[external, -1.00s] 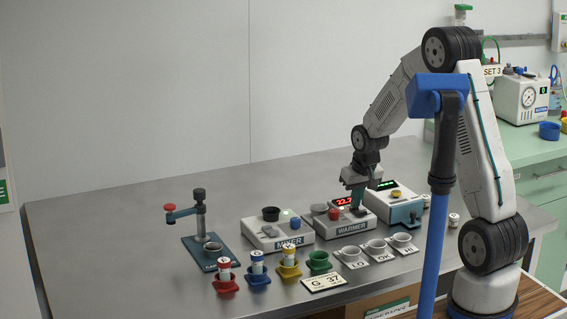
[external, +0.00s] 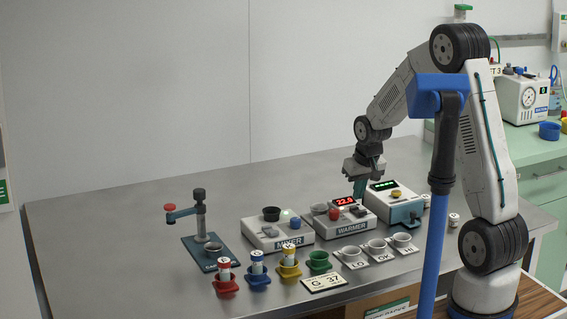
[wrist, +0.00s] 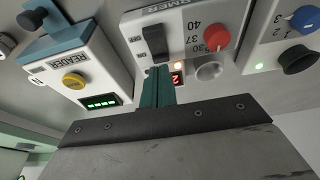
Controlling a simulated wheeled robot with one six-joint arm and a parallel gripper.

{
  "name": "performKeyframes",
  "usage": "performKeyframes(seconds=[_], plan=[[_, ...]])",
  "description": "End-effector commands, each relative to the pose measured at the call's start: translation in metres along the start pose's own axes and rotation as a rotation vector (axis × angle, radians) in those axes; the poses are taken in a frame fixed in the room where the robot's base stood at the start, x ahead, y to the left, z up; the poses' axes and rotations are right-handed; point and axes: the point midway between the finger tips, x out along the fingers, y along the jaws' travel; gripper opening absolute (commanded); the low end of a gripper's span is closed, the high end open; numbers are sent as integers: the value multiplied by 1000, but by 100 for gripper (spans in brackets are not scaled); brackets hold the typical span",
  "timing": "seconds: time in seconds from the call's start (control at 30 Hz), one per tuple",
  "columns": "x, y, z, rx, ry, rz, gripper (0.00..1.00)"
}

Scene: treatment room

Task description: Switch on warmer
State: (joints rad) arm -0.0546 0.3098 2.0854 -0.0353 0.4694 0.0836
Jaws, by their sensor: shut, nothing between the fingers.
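The warmer (external: 352,229) is a light grey box on the metal table, with a red display (external: 343,201) lit at about 22 and a red knob (external: 334,214). In the wrist view the warmer (wrist: 187,20) shows upside down, with a black rocker switch (wrist: 155,42), the red knob (wrist: 217,36) and a glowing small light (wrist: 178,66). The rocker's tilt is hard to tell. My gripper (external: 357,193) is shut and empty, above the warmer's right part and apart from it. In the wrist view its teal fingers (wrist: 156,73) point toward the rocker switch.
The mixer (external: 278,233) stands left of the warmer and the reader (external: 393,203) stands close on its right. Cups marked LO, OK and HI (external: 377,247) stand in front. Colored holders (external: 258,275) are at front left. The back left table is clear.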

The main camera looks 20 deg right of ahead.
Motion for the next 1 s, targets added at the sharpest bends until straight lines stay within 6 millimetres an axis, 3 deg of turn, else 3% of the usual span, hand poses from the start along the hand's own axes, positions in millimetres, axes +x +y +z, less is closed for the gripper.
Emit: performKeyframes(seconds=[0.3, 0.5, 0.7, 1.0], plan=[[-73, 0, -20, 1, 6, 0, 0], [-102, 0, -25, 1, 2, 0, 0], [-112, 0, -27, 1, 1, 0, 0], [-112, 0, -27, 1, 0, 0, 0]])
